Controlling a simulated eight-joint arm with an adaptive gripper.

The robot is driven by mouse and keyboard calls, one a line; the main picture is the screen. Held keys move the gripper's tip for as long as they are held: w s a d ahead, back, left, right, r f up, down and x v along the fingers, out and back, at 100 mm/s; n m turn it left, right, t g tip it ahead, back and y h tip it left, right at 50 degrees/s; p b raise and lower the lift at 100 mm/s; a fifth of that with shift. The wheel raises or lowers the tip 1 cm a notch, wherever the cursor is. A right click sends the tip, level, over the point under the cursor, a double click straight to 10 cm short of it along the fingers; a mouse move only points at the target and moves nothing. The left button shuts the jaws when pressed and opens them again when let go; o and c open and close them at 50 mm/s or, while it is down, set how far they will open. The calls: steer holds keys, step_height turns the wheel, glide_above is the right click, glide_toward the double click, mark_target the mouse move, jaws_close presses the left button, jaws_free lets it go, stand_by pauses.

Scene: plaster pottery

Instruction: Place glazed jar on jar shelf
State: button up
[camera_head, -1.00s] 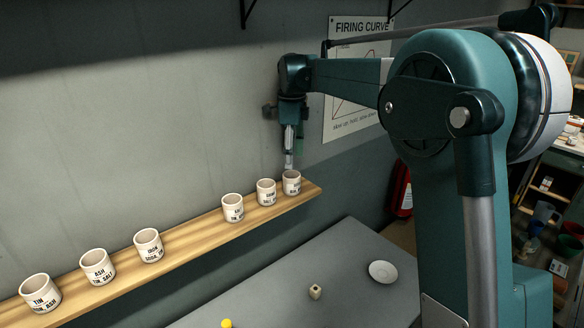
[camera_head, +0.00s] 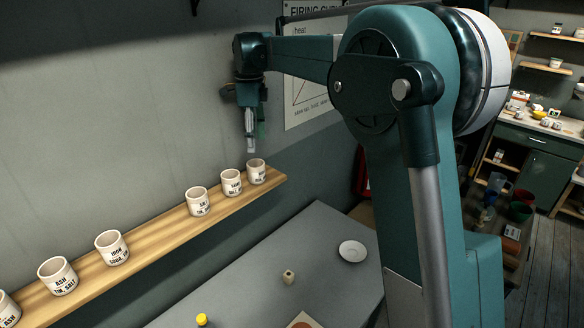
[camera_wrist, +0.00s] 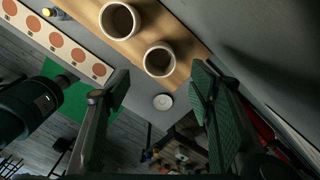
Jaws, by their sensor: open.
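The wooden jar shelf (camera_head: 155,236) runs along the wall, with several white lettered jars standing upright on it in a row. The rightmost jar (camera_head: 257,172) stands near the shelf's right end, and a second jar (camera_head: 231,183) is close to its left. My gripper (camera_head: 251,146) is just above the rightmost jar, pointing down, open and empty. In the wrist view the open fingers (camera_wrist: 161,82) are apart, with a jar (camera_wrist: 159,61) seen from above beyond the gap between them. Which jar is the glazed one I cannot tell.
The wall is close behind the shelf. A cluttered workbench (camera_head: 540,128) stands at the far right.

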steer(key=shift+d, duration=0.1)
steer(key=s+d+r+n+t, duration=0.2)
steer(key=s+d+n, duration=0.3)
steer(key=s+d, duration=0.45)
steer(key=s+d+r+n+t, duration=0.1)
steer(key=s+d+r+n, duration=0.25)
steer(key=s+d, duration=0.65)
steer(key=s+d+f+n+t, duration=0.1)
steer(key=s+d+f+n, duration=0.2)
steer(key=s, duration=0.6)
steer(key=s+d+f+n+t, duration=0.1)
steer(key=s+d+f+n, duration=0.3)
steer(key=s+f, duration=0.3)
steer(key=s+d+f+n+t, duration=0.2)
steer(key=s+d+f+n, duration=0.1)
steer(key=s, duration=0.8)
step_height(320, 180, down, 2)
steer(key=shift+s+d+f+n, duration=0.15)
steer(key=shift+d+f+n, duration=0.15)
steer(key=shift+d, duration=0.4)
